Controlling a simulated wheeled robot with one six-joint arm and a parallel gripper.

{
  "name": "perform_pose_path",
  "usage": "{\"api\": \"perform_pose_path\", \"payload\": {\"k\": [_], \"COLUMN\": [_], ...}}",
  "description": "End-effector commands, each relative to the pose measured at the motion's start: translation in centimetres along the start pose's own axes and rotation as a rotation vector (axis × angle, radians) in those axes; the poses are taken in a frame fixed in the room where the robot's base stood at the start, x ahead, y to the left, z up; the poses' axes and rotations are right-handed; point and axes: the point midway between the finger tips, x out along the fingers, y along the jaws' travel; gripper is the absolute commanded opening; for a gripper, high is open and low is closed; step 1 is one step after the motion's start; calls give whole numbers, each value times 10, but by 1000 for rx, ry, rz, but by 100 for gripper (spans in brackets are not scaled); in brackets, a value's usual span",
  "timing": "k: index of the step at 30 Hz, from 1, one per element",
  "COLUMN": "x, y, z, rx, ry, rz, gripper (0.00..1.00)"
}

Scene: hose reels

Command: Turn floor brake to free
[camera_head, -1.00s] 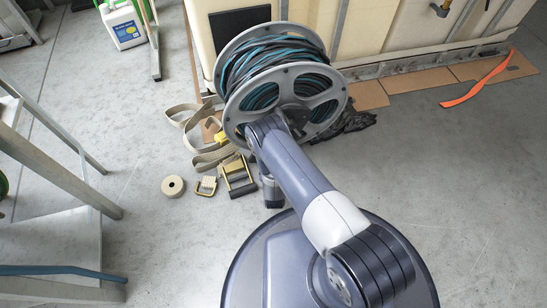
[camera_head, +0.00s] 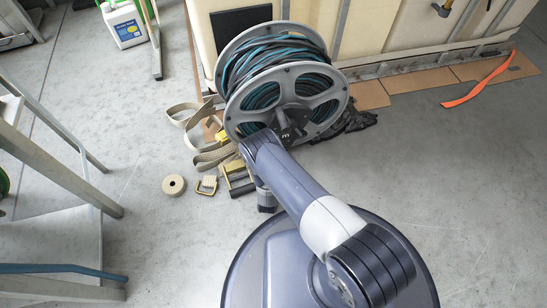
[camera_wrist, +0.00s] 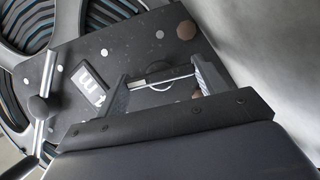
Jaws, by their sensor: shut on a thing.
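The hose reel (camera_head: 237,118) has grey flanges and black and teal hose; it stands on the floor. A dark plate with white lettering (camera_wrist: 92,87) sits in front of its flange, with a round black knob (camera_wrist: 38,108) on a silver rod at the left. In the wrist view my gripper (camera_wrist: 163,82) has a finger on each side of a thin silver bar (camera_wrist: 170,81), which looks like the brake lever, and is shut on it. The brake's marked positions cannot be read.
Beige webbing straps, a tape roll (camera_head: 173,185) and a buckle (camera_head: 207,185) lie left of the reel. Black crumpled sheet (camera_head: 355,119) lies at its right. A cream tank stands behind. The floor at right is open, with an orange strip (camera_head: 480,80) farther back.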

Motion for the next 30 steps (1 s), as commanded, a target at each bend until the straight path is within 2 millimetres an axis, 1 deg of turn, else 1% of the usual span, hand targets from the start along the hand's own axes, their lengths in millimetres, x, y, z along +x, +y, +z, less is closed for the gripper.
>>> {"api": "perform_pose_path", "payload": {"k": [10, 11, 18, 30], "x": [0, 0, 0, 1], "y": [-1, -1, 0, 1], "z": [-1, -1, 0, 0], "rx": [-2, -2, -1, 0], "ry": [3, 3, 2, 1], "rz": [-1, -1, -1, 0], "gripper": [44, 70, 89, 89]}}
